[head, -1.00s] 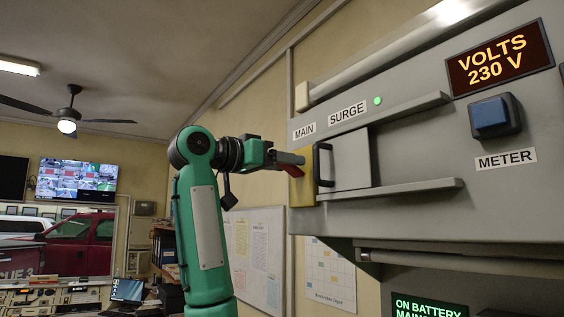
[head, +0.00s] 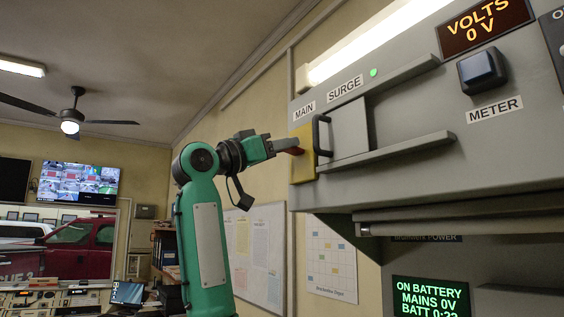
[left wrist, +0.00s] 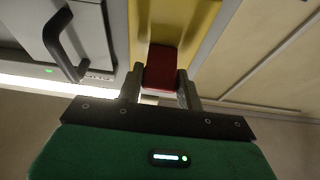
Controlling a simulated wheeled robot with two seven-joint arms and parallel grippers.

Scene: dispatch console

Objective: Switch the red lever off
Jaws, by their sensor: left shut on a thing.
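The red lever (head: 295,151) sits on a yellow plate (head: 304,160) at the left end of the grey cabinet, under the MAIN label (head: 303,111). In the left wrist view the red lever (left wrist: 161,68) stands between the two fingers, in front of the yellow plate (left wrist: 190,25). My left gripper (head: 285,147) is shut on the lever, and its fingers hide part of it in the head view. The volts display (head: 485,25) reads 0 V. My right gripper is not in view.
A black handle (head: 318,133) on a grey panel is close to the right of the lever. A lower screen (head: 430,297) reads ON BATTERY, MAINS 0V. Open room lies left of my arm.

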